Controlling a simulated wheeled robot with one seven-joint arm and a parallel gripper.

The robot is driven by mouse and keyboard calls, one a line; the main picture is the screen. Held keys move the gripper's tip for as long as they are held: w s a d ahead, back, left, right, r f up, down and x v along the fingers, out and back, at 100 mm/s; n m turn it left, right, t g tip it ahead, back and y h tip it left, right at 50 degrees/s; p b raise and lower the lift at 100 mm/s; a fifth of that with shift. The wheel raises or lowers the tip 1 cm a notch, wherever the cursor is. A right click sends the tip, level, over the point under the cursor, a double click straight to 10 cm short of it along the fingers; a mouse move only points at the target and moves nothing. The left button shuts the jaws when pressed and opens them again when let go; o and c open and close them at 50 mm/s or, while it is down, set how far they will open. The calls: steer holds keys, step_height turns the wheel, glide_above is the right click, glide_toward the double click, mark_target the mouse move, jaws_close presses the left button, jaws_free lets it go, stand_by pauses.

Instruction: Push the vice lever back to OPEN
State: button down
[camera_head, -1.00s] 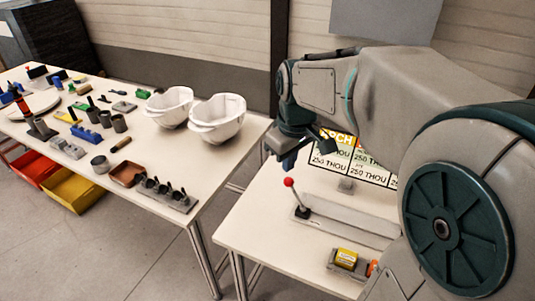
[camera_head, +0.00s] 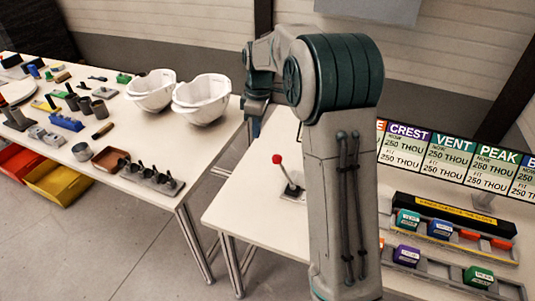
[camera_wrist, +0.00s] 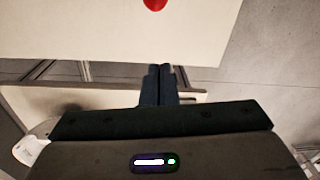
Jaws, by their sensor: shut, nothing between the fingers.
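The vice lever (camera_head: 286,176) has a red ball knob (camera_head: 277,159) on a pale shaft rising from a dark pivot. It tilts up and to the left in the head view. The vice plate (camera_head: 291,194) shows only in part; my arm hides the rest. My gripper (camera_head: 256,128) points down near the table's far left edge, beyond the lever and apart from it. In the wrist view, the fingers (camera_wrist: 160,70) are together and empty. The red knob (camera_wrist: 154,4) shows at that view's top edge, clear of the fingertips.
The right table (camera_head: 245,215) has bare room left of the lever. Labelled blocks in holders (camera_head: 438,229) and a sign board (camera_head: 450,158) stand right of my arm. Two white helmet shells (camera_head: 202,98) sit on the left table, near my gripper in the picture.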

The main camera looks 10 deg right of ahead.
steer(key=shift+f, duration=0.1)
steer(key=p, duration=0.3)
glide_above(285, 171)
steer(key=w+a, duration=0.3)
steer(key=a, duration=0.2)
step_height(285, 171, down, 9)
steer(key=shift+d, duration=0.15)
steer(key=shift+b, duration=0.35)
